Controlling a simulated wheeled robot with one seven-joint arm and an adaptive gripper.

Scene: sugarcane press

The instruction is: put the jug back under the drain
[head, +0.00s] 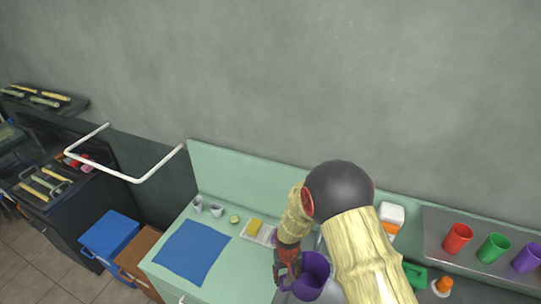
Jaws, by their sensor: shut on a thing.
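The purple jug (318,268) is at the bottom centre in the head view, its open top facing up. My gripper (288,275) is at the left side of the jug and is shut on it. My arm covers the right part of the jug's surroundings. The jug's base and the exact place of the fingertips are hidden or too small to tell. I cannot make out the drain in this view.
A pale green counter (165,262) holds a blue mat (193,250), two small grey cups (216,210) and a yellow sponge (254,226). Red, green and purple cups stand on a metal shelf (435,222) at right. A white bent rail (135,180) and dark machinery are at left.

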